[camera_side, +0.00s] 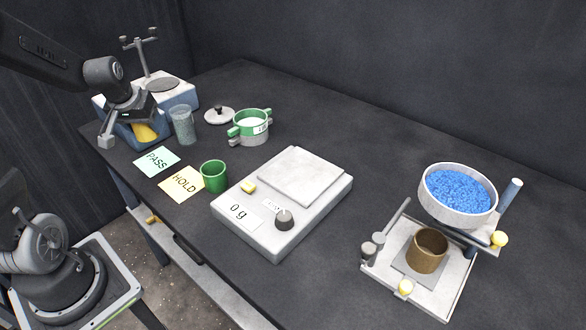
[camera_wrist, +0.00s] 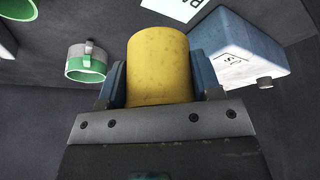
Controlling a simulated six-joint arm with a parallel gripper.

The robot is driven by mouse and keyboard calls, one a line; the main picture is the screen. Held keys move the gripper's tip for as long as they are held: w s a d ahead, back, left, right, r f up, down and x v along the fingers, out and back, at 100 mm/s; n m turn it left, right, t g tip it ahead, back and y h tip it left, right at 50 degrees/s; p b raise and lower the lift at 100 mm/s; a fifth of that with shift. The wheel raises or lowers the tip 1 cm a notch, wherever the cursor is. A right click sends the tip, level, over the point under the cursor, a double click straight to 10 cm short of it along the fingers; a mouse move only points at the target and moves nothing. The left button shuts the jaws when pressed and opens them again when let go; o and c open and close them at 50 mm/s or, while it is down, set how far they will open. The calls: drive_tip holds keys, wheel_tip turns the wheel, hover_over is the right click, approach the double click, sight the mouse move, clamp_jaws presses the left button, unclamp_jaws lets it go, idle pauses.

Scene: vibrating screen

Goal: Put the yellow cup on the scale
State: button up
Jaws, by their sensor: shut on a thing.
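My gripper (camera_side: 133,122) is at the far left of the table in the side view, beside the blue and white machine. It is shut on the yellow cup (camera_side: 146,132), which is largely hidden there by the jaws. In the wrist view the yellow cup (camera_wrist: 158,70) sits between the two fingers of my gripper (camera_wrist: 158,88). The scale (camera_side: 304,173) stands mid-table, well to the right of my gripper. Its plate is bare and its label reads "0 g".
Between my gripper and the scale are a clear beaker (camera_side: 183,126), PASS card (camera_side: 157,161), HOLD card (camera_side: 182,184), green cup (camera_side: 214,176) and green-banded pot (camera_side: 250,128). A blue-filled sieve (camera_side: 458,222) stands right, above a brown cup (camera_side: 427,252).

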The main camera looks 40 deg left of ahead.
drive_tip(key=w+d+r+m+h, duration=0.2)
drive_tip(key=w+d+m+h, duration=0.1)
drive_tip(key=w+d+m, duration=0.55)
drive_tip(key=m+h, duration=0.2)
drive_tip(key=m, duration=0.3)
hover_over(307, 171)
drive_tip(key=s+a, duration=0.1)
drive_tip(key=s, duration=0.1)
drive_tip(key=f, duration=0.4)
drive_tip(key=shift+w+a+f, duration=0.1)
drive_tip(key=shift+w+a, duration=0.05)
drive_tip(key=shift+w, duration=0.1)
drive_tip(key=shift+d+f, duration=0.15)
drive_tip(key=shift+d, duration=0.05)
drive_tip(key=shift+d+f, duration=0.1)
drive_tip(key=shift+f, duration=0.25)
drive_tip(key=shift+w+f, duration=0.1)
drive_tip(key=shift+f, duration=1.55)
